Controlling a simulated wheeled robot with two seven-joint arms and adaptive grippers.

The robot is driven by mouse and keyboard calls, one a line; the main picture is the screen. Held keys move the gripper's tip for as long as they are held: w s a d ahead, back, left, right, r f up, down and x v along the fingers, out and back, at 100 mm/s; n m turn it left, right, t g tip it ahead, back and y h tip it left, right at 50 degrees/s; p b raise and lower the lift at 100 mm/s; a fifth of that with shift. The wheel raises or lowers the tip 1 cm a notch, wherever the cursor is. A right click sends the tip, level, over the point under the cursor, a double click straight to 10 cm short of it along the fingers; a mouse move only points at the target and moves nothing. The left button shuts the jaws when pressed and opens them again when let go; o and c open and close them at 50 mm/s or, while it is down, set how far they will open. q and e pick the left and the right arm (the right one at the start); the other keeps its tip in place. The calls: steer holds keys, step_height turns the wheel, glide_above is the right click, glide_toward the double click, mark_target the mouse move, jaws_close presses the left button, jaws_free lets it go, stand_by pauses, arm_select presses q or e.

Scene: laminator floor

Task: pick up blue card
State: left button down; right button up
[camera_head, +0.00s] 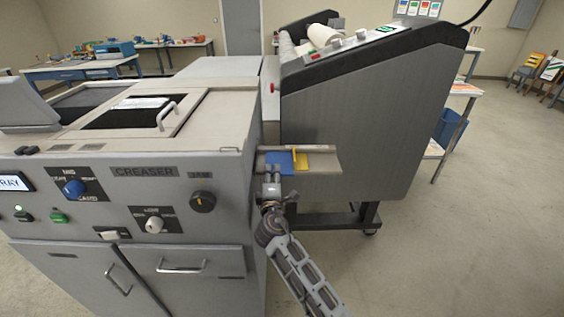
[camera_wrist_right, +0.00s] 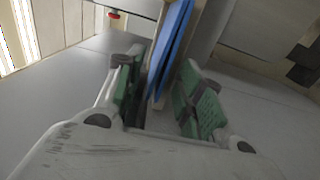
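A blue card (camera_head: 280,161) is on a small shelf (camera_head: 325,164) at the right side of the creaser. My right gripper (camera_head: 272,172) is at the front edge of the shelf, by the blue card. In the right wrist view the blue card (camera_wrist_right: 172,45) reaches edge-on between the two green-padded fingers of my right gripper (camera_wrist_right: 157,72). The fingers are apart, with gaps beside the card, so the gripper looks open. Contact with the card cannot be told for sure. My left gripper is not in view.
A yellow card (camera_head: 301,161) is just right of the blue card. The grey creaser (camera_head: 130,200) stands close on the left, and a large dark-grey machine (camera_head: 360,125) stands behind the shelf. Open floor (camera_head: 460,240) lies to the right.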

steer(key=shift+r, duration=0.1)
steer(key=c, duration=0.8)
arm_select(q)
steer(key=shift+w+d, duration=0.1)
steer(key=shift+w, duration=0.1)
arm_select(e)
jaws_close()
